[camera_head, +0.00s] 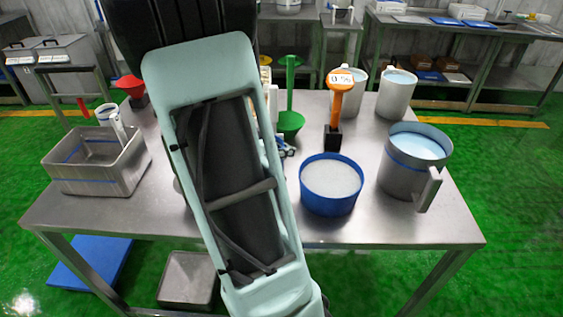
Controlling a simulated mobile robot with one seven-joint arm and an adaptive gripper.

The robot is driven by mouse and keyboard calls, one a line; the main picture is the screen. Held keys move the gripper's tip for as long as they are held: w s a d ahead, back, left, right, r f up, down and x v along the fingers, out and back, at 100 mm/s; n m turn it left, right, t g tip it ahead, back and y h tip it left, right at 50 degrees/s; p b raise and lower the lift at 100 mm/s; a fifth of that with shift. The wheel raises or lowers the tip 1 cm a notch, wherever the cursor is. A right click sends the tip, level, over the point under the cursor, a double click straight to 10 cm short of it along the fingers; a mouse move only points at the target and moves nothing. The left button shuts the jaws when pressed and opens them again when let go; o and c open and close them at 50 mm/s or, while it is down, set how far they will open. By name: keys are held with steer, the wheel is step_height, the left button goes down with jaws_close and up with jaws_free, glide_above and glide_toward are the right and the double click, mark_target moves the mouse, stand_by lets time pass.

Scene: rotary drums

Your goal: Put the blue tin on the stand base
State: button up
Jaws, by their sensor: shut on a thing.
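A round blue tub (331,188) with a pale, whitish fill stands upright on the metal table, right of my arm. I cannot tell whether it is the blue tin. A green stand (290,95) with a pole and a round, dish-like lower part is behind it to the left. An orange upright device (336,100) on a black block stands behind the tub. I cannot tell which of these has the stand base. My pale teal arm link fills the middle of the view. My gripper is not visible, and neither is anything it may hold.
A grey jug with blue-white contents (412,165) stands right of the tub, with white jugs behind. A grey bin (97,160) sits on the left of the table (420,232), near a red funnel-like item (131,86). The front right of the table is clear.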

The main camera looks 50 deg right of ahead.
steer(key=shift+d+f, duration=0.35)
steer(key=shift+f, duration=0.1)
steer(key=shift+d+f+b, duration=0.15)
steer(key=shift+f+b, duration=0.3)
steer(key=shift+f, duration=0.45)
steer(key=shift+d+f+b, duration=0.1)
steer(key=shift+f+b, duration=0.3)
steer(key=shift+f, duration=0.45)
steer(key=shift+f, duration=0.1)
steer(key=shift+f, duration=0.1)
steer(key=o, duration=1.6)
